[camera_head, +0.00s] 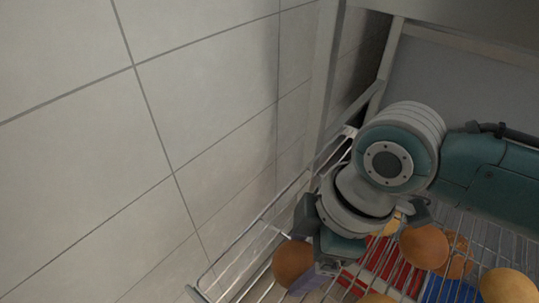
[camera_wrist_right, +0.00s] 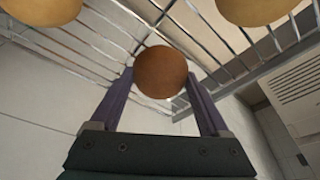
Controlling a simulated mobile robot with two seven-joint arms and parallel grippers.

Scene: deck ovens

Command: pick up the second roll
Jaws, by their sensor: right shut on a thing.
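My right gripper (camera_wrist_right: 160,88) is shut on a brown roll (camera_wrist_right: 160,72), which sits between its two fingers in the right wrist view. In the head view the same roll (camera_head: 293,263) shows at the left end of the wire rack (camera_head: 238,258), beside my right gripper (camera_head: 312,272). Whether the roll still touches the rack is unclear. Other rolls lie on the rack: a brown one (camera_head: 424,246) right of the gripper, a paler one (camera_head: 508,287) at the lower right, and more partly hidden. My left gripper is not in view.
A tiled wall (camera_head: 90,150) fills the left side, close to the rack's edge. A metal frame post (camera_head: 322,90) stands behind my right arm. Red and blue items (camera_head: 385,262) show beneath the rack wires. Two lighter rolls (camera_wrist_right: 255,10) (camera_wrist_right: 42,10) show at the top of the wrist view.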

